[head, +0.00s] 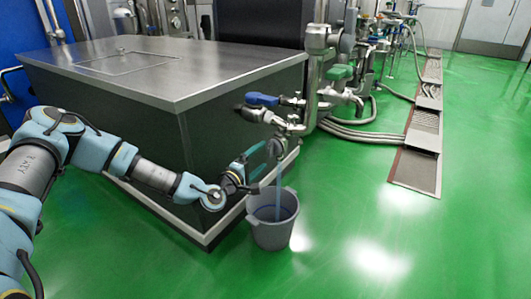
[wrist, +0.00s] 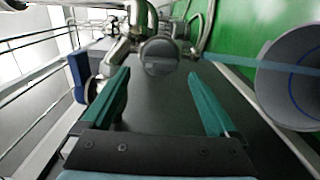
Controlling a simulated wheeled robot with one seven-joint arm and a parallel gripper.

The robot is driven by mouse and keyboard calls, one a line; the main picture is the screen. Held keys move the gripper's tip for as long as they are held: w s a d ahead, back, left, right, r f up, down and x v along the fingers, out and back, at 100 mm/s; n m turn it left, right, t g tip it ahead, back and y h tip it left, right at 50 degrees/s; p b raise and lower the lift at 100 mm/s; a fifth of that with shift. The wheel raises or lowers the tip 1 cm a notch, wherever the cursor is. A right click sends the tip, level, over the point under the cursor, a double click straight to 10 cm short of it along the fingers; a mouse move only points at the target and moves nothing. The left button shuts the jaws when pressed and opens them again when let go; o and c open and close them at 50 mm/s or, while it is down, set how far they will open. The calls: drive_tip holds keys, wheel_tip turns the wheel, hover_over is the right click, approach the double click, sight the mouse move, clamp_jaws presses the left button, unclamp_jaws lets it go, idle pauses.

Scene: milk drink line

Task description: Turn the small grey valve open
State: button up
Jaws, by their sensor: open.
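The small grey valve shows in the wrist view as a round grey knob (wrist: 159,55) on the steel pipework, just beyond the fingertips and roughly centred between them. In the head view the grey valve (head: 276,147) is small and partly hidden at the low end of the pipes. My gripper (head: 262,159) is beside it, in front of the tank's corner. In the wrist view my gripper (wrist: 159,76) has its two teal fingers wide apart with nothing between them. I cannot tell the valve's handle angle.
A grey bucket (head: 262,234) stands on the green floor below the pipes, and a thin blue stream or strip runs down into it. The blue-handled valve (head: 262,99) and green-handled valve (head: 339,72) sit above. The steel tank (head: 150,65) is close to my arm.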

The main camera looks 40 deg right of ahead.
drive_tip(key=v, duration=0.6)
drive_tip(key=shift+a+p, duration=0.35)
drive_tip(key=shift+a, duration=0.05)
drive_tip(key=shift+s, duration=0.1)
